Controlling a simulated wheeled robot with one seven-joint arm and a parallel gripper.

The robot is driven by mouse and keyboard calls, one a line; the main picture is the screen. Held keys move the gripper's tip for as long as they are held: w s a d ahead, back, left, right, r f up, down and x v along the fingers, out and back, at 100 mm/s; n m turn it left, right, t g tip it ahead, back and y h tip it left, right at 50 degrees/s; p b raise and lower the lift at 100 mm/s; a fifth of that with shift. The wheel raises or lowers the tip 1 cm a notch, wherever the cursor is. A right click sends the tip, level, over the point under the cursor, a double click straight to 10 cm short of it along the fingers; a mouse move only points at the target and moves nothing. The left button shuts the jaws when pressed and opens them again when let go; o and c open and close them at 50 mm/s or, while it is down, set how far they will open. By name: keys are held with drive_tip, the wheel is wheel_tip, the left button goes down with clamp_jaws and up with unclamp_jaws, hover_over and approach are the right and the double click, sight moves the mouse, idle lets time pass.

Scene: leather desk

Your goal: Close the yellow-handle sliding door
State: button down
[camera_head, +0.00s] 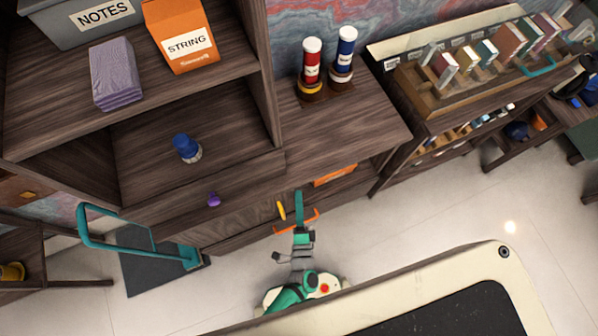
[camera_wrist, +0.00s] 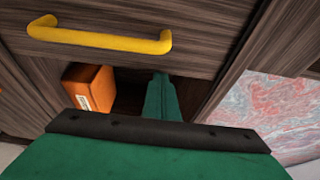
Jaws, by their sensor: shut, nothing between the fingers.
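The sliding door is a dark wood panel with a yellow bar handle (camera_head: 282,210). In the wrist view the handle (camera_wrist: 100,36) runs across the top left of the door panel (camera_wrist: 190,50). A dark opening shows beside the door's edge, so the door stands at least partly open. My gripper (camera_head: 299,200) is just right of the handle in the head view, not around it. In the wrist view its green fingers (camera_wrist: 162,98) are together and empty, with their tips at the door's edge by the opening. I cannot tell whether they touch the panel.
A purple knob (camera_head: 213,200) is on the drawer front to the left. Red and blue bottles (camera_head: 312,62) stand on the cabinet top. The pale floor (camera_head: 400,215) is clear to the right.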

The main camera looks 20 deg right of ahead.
drive_tip(key=s+d, duration=0.1)
drive_tip(key=s, duration=0.8)
drive_tip(key=shift+s+d, duration=0.2)
drive_tip(key=shift+d, duration=0.1)
drive_tip(key=s+a+f+n+g+y, duration=0.4)
drive_tip(key=s+a+n+g, duration=0.3)
drive_tip(key=a+n, duration=0.25)
wheel_tip(320, 180, up, 27)
drive_tip(key=w+n+t, duration=0.2)
drive_tip(key=n+t, duration=0.3)
drive_tip(key=n, duration=0.6)
drive_tip(key=shift+a+f, duration=0.15)
drive_tip(key=shift+a, duration=0.05)
